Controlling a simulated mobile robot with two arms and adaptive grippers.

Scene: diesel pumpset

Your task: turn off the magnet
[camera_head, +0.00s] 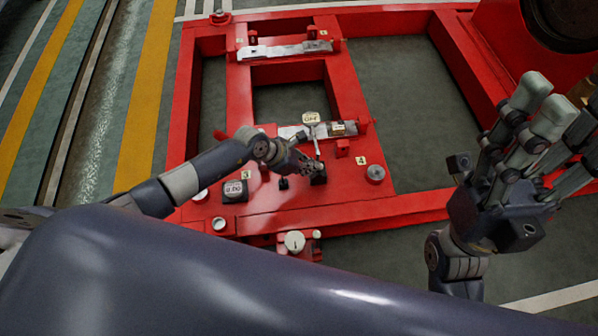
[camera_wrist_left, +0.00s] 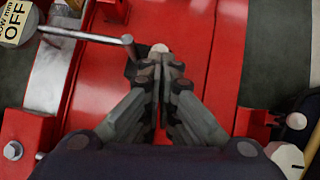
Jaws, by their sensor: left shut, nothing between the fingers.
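A round pale dial with dark lettering (camera_head: 311,118) stands on a thin post above a small dark block (camera_head: 318,178) on the red frame; this block seems to be the magnet base. In the left wrist view the dial (camera_wrist_left: 15,22) reads OFF, and a metal rod (camera_wrist_left: 85,37) runs from it to the right. A pale round knob (camera_wrist_left: 160,48) shows just beyond the fingertips. My left gripper (camera_head: 306,165) is shut and empty, close beside the post and block; it also shows in the left wrist view (camera_wrist_left: 160,62). Contact cannot be told. My right gripper (camera_head: 540,105) is open, apart at right.
The red frame (camera_head: 275,205) carries metal plates (camera_head: 285,50), bolts (camera_head: 376,173) and a dark box with a display (camera_head: 235,190). A pale round-faced part (camera_head: 294,242) sits at its front edge. Grey floor (camera_head: 405,110) shows through the frame openings.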

